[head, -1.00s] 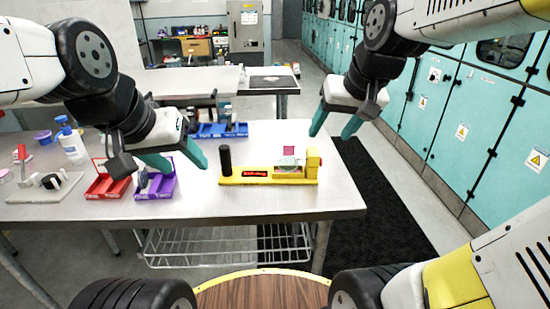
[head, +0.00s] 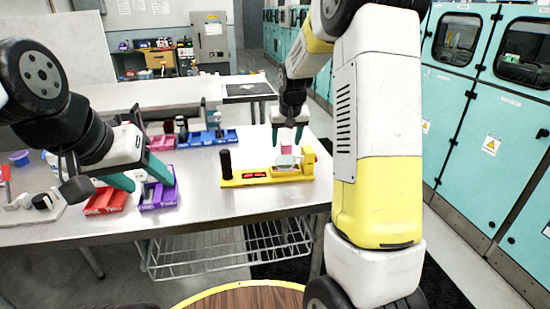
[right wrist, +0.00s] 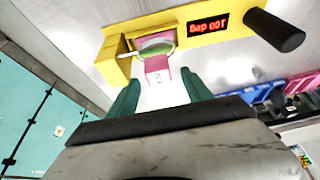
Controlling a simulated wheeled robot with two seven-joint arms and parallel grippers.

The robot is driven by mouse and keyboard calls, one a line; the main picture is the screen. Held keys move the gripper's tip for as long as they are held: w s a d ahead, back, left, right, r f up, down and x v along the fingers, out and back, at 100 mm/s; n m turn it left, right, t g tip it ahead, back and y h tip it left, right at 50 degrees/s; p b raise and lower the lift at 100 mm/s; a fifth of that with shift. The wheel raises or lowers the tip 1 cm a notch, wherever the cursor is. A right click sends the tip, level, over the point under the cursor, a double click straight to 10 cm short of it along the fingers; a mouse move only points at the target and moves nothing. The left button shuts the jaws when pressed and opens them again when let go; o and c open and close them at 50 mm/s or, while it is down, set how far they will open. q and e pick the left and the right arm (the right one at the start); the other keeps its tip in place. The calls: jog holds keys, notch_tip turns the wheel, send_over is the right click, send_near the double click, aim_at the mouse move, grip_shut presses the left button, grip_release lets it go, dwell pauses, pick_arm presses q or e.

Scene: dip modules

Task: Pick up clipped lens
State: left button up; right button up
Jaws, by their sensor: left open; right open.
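The clipped lens (head: 287,160) rests on the yellow fixture (head: 240,180), near its right end. In the right wrist view, it shows as a greenish round lens (right wrist: 155,47) with a pink clip (right wrist: 158,65) pointing towards my gripper. My right gripper (head: 287,137) is open just above and behind the lens. In the right wrist view, its teal fingers (right wrist: 160,88) stand apart on either side of the clip's line, and I see no contact.
The fixture has a black upright knob (head: 225,160) and a lit red display. A red tray (head: 106,203), a purple tray (head: 160,197) and a blue tray (head: 205,138) are to the left. The table front (head: 240,205) is clear.

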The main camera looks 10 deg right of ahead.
aim_at(285, 149)
jog(key=x, duration=0.4)
jog(key=shift+s+f, duration=0.2)
jog(key=shift+f, duration=0.2)
grip_shut()
